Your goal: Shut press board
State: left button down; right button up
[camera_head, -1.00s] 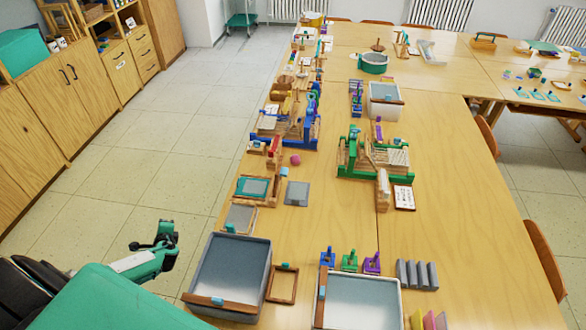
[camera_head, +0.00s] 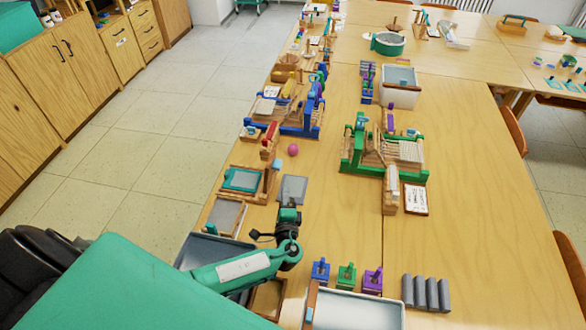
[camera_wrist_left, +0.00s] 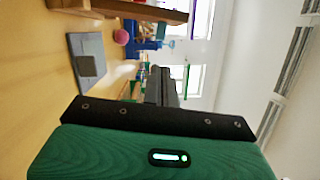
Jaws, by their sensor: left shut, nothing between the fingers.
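The press board (camera_head: 229,192) appears to be the wooden-framed piece with a teal pad, lying near the left table edge in the head view. A wooden panel (camera_head: 271,178) stands up along its right side. My left gripper (camera_head: 289,214) is shut and empty, over the table to the near right of the press board and apart from it. It sits just in front of a flat grey plate (camera_head: 292,188). In the left wrist view the shut fingers (camera_wrist_left: 163,82) point away from the camera, with the grey plate (camera_wrist_left: 96,44) to their left. My right gripper is out of view.
A grey tub (camera_head: 205,246) is partly hidden by my left arm. A framed screen (camera_head: 227,214) lies between it and the press board. A pink ball (camera_head: 293,150), a blue loom (camera_head: 316,130) and a green loom (camera_head: 350,163) stand beyond. Small stamps (camera_head: 346,277) stand at the near right.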

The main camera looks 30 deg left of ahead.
pick_arm(q)
jog(key=p+x, duration=0.3)
jog(key=x, duration=0.6)
jog(key=shift+w+d, duration=0.15)
jog(key=shift+w, duration=0.35)
